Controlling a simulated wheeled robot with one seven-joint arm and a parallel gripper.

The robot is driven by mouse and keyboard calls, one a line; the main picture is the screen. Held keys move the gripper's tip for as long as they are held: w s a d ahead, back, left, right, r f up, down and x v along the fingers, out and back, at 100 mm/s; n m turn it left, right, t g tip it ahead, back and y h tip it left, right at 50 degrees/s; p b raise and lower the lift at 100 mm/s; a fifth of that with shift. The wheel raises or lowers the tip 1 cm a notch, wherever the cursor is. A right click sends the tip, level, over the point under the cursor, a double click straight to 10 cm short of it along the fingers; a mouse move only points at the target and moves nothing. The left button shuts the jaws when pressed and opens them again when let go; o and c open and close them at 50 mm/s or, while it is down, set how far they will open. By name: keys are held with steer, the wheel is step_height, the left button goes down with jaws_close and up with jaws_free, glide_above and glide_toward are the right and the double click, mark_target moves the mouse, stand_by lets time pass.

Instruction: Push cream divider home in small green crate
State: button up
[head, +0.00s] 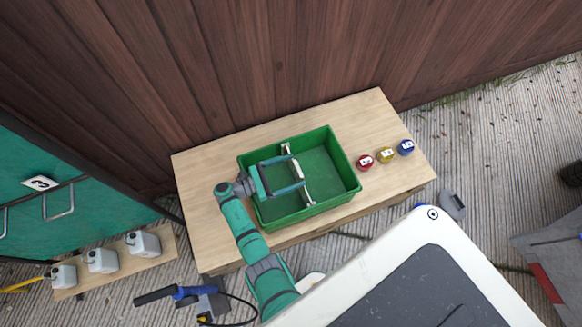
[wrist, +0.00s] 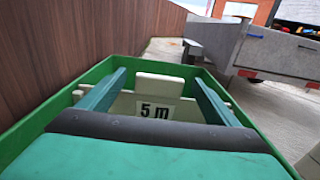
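The small green crate (head: 330,168) sits on a wooden table. The cream divider (head: 297,170) stands across the crate's inside, left of the middle in the head view. In the wrist view the divider (wrist: 161,84) shows a raised middle part and a "5 m" label. My gripper (head: 297,172) reaches over the crate's left wall, its two teal fingers wide apart with tips at the divider. The raised middle shows between the fingers. Whether the fingertips touch the divider, and how its lower edge sits, I cannot tell.
Red (head: 365,162), yellow (head: 387,155) and blue (head: 406,147) small round items stand on the table (head: 215,165) right of the crate. A brown plank wall (head: 240,70) rises behind. Three white canisters (head: 102,260) stand on a low board at left.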

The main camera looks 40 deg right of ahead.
steer(key=s+a+r, duration=0.3)
steer(key=s+r, duration=0.3)
steer(key=s+a+r, duration=0.3)
steer(key=s+r, duration=0.3)
steer(key=r, duration=0.1)
steer(key=shift+a, duration=0.35)
steer(key=shift+s+d, duration=0.1)
steer(key=shift+s, duration=0.05)
